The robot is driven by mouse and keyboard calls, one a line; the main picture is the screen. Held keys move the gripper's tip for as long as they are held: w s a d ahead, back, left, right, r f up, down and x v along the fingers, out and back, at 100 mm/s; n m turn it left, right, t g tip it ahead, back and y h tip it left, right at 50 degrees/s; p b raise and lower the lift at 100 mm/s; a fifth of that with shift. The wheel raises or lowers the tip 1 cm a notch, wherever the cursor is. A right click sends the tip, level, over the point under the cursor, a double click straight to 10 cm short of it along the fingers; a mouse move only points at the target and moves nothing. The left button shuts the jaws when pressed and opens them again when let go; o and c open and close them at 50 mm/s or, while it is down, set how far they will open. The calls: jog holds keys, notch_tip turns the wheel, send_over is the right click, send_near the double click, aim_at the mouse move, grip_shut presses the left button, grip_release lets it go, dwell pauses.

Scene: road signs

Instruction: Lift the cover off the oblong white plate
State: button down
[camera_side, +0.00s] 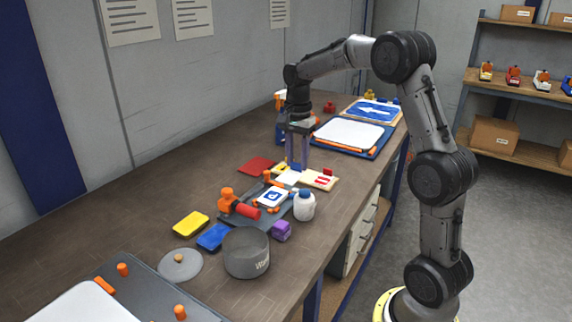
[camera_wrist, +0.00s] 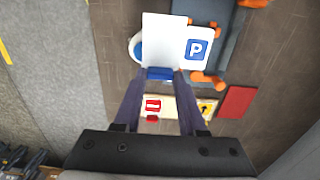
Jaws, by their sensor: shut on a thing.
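My gripper (camera_wrist: 160,74) is shut on the blue handle (camera_wrist: 159,73) of a flat white cover (camera_wrist: 162,38). In the side view my gripper (camera_side: 298,166) points down, with the cover (camera_side: 288,178) at its fingertips. The oblong white plate (camera_side: 322,180) lies on the bench beneath. Its red sign shows at one end and a yellow sign at the other. In the wrist view the plate (camera_wrist: 178,103) shows between and beyond my fingers, with a black arrow on its yellow sign. The cover looks raised; the height of the gap is hard to tell.
A blue P sign (camera_side: 272,197) on a white card, a white bottle (camera_side: 304,205) and a purple block (camera_side: 281,231) stand close by. A red mat (camera_side: 257,166) lies behind. A grey pot (camera_side: 246,252) is nearer the camera. Bare bench lies left of the mat.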

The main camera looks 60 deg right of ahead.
jog(key=s+a+r, duration=0.2)
jog(key=s+r, duration=0.3)
jog(key=r, duration=0.1)
jog(key=shift+a, duration=0.2)
dwell(0.6)
dwell(0.7)
